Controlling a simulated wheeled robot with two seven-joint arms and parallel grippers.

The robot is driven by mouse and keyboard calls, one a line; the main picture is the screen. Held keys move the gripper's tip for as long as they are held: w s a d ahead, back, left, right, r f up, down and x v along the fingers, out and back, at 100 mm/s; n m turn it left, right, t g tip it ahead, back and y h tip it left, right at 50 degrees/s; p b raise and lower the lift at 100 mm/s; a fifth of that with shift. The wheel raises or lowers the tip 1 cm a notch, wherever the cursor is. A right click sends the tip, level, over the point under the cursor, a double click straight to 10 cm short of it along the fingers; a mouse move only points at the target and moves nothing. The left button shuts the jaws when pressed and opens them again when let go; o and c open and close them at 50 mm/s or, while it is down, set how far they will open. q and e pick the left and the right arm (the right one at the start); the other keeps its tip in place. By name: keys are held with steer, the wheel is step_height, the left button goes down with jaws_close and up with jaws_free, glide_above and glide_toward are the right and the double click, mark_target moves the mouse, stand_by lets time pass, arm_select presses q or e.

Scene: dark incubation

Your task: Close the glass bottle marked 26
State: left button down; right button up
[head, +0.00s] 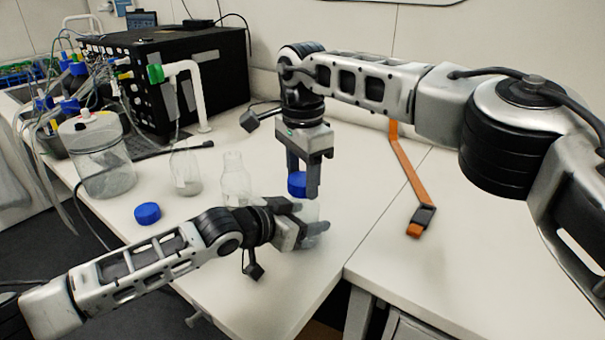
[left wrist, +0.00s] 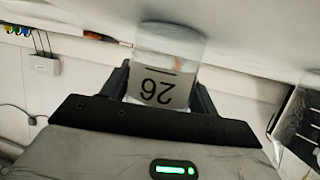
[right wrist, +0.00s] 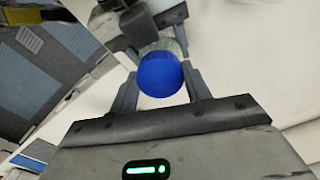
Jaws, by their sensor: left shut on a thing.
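The glass bottle marked 26 (head: 309,213) is upright between the fingers of my left gripper (head: 311,224), which is shut on it. The label with 26 (left wrist: 157,88) shows upside down in the left wrist view. A blue cap (head: 297,184) is at the top of this bottle; I cannot tell whether it is seated on the neck. My right gripper (head: 304,188) points down from above with its fingers apart on both sides of the cap. In the right wrist view the cap (right wrist: 160,74) lies between the fingers, with a gap visible at its right side.
A second blue cap (head: 147,213) lies on the table at left. An open clear bottle (head: 234,178) and a flask (head: 186,170) stand left of the grippers. A large jar (head: 103,165) and a black box (head: 180,70) with tubing are farther left. An orange strap (head: 406,170) lies at right.

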steer(key=m, duration=1.3)
steer(key=shift+m, duration=0.3)
steer(key=m, duration=1.4)
steer(key=o, duration=1.2)
steer(key=shift+c, duration=0.2)
step_height(320, 180, up, 7)
steer(key=shift+r, duration=0.2)
